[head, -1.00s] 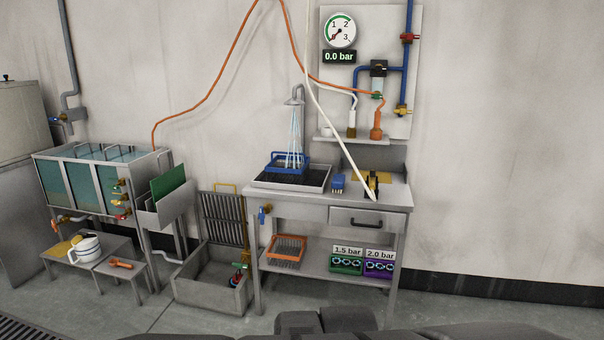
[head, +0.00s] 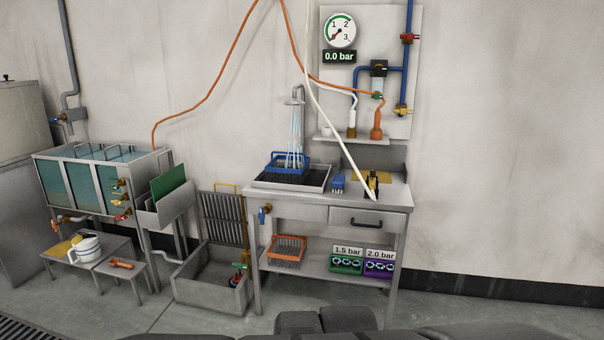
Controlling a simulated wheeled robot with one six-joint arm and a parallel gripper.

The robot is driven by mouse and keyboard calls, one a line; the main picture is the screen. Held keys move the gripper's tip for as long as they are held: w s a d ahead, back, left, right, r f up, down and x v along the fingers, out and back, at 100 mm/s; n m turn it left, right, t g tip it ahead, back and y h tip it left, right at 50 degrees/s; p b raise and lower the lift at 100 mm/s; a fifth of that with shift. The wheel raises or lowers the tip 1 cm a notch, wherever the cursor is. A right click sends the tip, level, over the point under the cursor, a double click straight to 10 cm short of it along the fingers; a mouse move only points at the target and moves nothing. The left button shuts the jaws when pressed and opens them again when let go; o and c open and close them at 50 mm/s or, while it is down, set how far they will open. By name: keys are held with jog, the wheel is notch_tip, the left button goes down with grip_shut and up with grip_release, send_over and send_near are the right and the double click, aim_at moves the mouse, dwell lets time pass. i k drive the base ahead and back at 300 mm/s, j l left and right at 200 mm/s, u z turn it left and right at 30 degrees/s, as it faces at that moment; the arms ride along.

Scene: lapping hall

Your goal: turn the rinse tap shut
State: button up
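Water runs from the shower head (head: 297,97) onto a blue basket (head: 288,162), which stands in the dark-floored tray (head: 325,178) on the bench. A tap with a blue handle (head: 262,214) is fixed at the bench's front left corner, below the top. I take it for the rinse tap; its handle appears to hang downward. My gripper is not in view. Only dark parts of my own body show at the bottom edge.
The bench (head: 400,197) has a drawer (head: 368,219) and a lower shelf with an orange basket (head: 287,248) and labelled crates (head: 346,263). A floor basin (head: 208,288) stands left of it. A pale hose (head: 330,121) hangs across the bench. Floor to the right is clear.

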aim_at(262, 215)
jog(key=i+j+u, duration=0.1)
jog(key=i+u, duration=0.25)
jog(key=i, duration=0.6)
jog(key=i+l+u, duration=0.1)
jog(key=i+u, duration=0.25)
jog(key=i, duration=0.6)
